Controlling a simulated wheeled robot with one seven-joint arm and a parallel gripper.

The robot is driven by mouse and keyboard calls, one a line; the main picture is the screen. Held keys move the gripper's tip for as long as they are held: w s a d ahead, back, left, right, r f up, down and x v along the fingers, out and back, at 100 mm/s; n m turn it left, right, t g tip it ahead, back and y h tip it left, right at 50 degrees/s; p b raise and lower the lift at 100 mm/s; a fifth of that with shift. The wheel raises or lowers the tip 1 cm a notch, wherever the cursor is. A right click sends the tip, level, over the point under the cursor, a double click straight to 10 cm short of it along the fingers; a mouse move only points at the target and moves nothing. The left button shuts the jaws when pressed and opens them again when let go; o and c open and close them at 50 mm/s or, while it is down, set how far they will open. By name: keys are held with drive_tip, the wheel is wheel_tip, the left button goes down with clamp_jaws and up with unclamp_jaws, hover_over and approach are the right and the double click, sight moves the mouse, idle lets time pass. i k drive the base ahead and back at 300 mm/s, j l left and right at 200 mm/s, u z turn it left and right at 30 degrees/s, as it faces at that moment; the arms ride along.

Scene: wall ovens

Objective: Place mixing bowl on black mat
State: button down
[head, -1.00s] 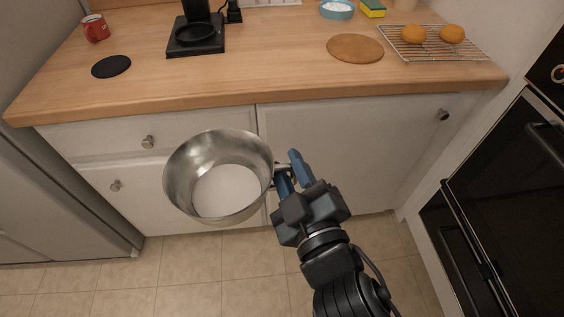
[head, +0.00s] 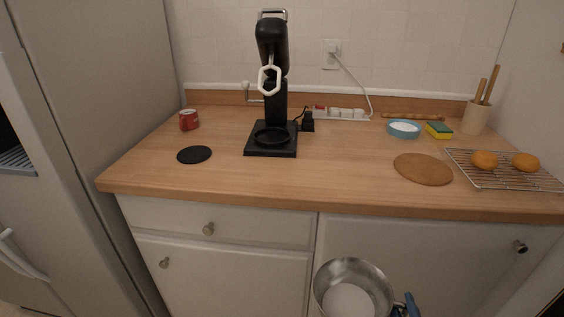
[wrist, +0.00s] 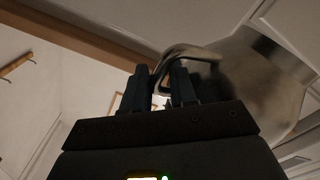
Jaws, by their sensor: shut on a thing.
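The steel mixing bowl (head: 329,284) is at the bottom of the head view, in front of the cabinet doors and below the counter edge, with something white inside. My gripper (head: 404,306) is at its right side, partly cut off by the picture's lower edge. In the wrist view my gripper (wrist: 160,88) is shut on the bowl's looped handle, and the bowl (wrist: 250,80) hangs at the right. The round black mat (head: 194,155) lies bare on the left part of the counter.
A brown round board (head: 423,168), a blue dish (head: 404,129) and a wire rack (head: 500,180) are at the right. The counter's front middle is clear.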

sight(195, 156)
drive_tip(key=j+z, duration=0.1)
drive_tip(key=j, duration=0.5)
drive_tip(key=j+z, duration=0.1)
drive_tip(key=j, duration=0.5)
drive_tip(key=k+j, duration=0.1)
drive_tip(key=j, duration=0.45)
drive_tip(key=k+j+z, duration=0.15)
drive_tip(key=j, duration=0.45)
drive_tip(key=j+z, duration=0.1)
drive_tip(key=j, duration=0.5)
drive_tip(key=k+j+z, duration=0.1)
drive_tip(key=j, duration=0.45)
